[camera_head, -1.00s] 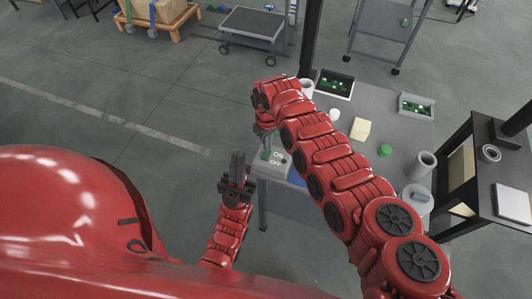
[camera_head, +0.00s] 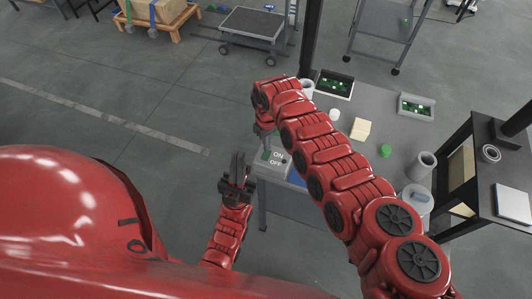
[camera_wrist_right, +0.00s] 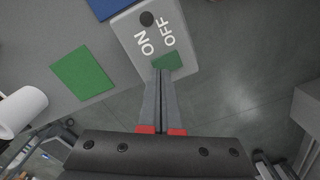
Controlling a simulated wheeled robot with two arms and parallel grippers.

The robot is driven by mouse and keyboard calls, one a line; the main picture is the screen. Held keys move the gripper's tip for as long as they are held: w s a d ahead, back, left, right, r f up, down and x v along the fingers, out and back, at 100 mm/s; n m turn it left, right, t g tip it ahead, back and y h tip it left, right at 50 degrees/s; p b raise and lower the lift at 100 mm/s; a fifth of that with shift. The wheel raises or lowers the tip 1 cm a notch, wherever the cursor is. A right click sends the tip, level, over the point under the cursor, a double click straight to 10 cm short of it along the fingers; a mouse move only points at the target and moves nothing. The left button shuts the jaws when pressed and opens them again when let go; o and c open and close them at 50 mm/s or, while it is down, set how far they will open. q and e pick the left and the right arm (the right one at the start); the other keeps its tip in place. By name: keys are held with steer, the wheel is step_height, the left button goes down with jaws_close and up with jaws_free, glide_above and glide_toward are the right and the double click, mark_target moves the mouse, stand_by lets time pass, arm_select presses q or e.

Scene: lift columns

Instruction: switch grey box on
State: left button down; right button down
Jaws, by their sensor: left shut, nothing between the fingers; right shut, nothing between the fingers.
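The grey box (camera_head: 268,168) stands at the near left corner of the grey table, marked ON and OFF.
The grey table (camera_head: 395,130) carries green-filled trays (camera_head: 334,84), a yellow block (camera_head: 360,129), a green cylinder (camera_head: 385,150) and grey cups (camera_head: 423,165). A dark post (camera_head: 311,40) rises behind it. A black stand (camera_head: 470,165) is at right.

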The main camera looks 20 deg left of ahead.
steer(key=shift+f+b, duration=0.9)
stand_by(0.8)
steer(key=shift+r, duration=0.1)
steer(key=shift+r+p, duration=2.7)
steer(key=shift+r, duration=0.8)
steer(key=shift+f, duration=0.1)
